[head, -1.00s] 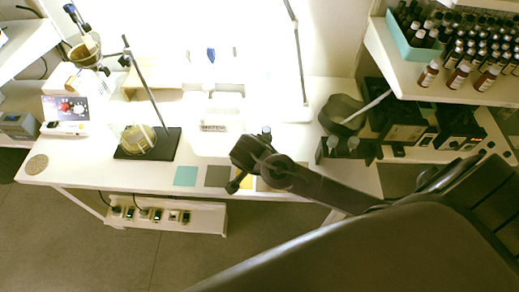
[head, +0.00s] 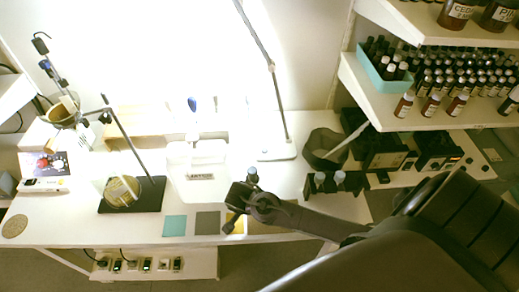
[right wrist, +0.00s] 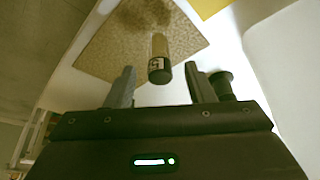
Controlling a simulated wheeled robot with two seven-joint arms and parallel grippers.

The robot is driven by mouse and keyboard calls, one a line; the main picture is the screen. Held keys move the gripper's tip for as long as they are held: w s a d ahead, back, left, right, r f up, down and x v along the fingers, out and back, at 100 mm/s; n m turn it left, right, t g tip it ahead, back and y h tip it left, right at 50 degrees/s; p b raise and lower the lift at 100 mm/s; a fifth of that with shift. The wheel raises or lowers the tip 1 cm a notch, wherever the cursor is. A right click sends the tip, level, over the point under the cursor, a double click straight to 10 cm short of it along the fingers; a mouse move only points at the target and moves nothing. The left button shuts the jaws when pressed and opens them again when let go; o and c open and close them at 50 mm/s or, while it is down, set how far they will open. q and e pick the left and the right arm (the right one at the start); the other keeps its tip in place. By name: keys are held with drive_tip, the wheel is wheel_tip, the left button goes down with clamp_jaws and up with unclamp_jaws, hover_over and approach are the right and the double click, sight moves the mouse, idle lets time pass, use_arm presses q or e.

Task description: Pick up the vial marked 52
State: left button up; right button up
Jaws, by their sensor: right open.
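My right gripper (head: 238,208) is over the front edge of the white table, at the coloured squares. In the right wrist view its two fingers (right wrist: 160,88) are apart with nothing gripped. A small amber vial (right wrist: 158,58) with a dark cap shows just beyond and between the fingertips, over a speckled brown square (right wrist: 105,45). A second dark-capped vial (right wrist: 222,86) is beside the right finger. My left gripper is not in view.
Teal (head: 174,226), grey (head: 207,223) and yellow (head: 236,225) squares lie along the table's front edge. A ring stand (head: 131,190) is at left, a dark rack (head: 328,185) at right. Shelves of brown bottles (head: 432,104) hang at upper right.

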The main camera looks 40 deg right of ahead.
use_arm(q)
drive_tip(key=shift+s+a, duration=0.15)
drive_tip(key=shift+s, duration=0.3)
use_arm(e)
clamp_jaws()
drive_tip(key=shift+r, duration=0.1)
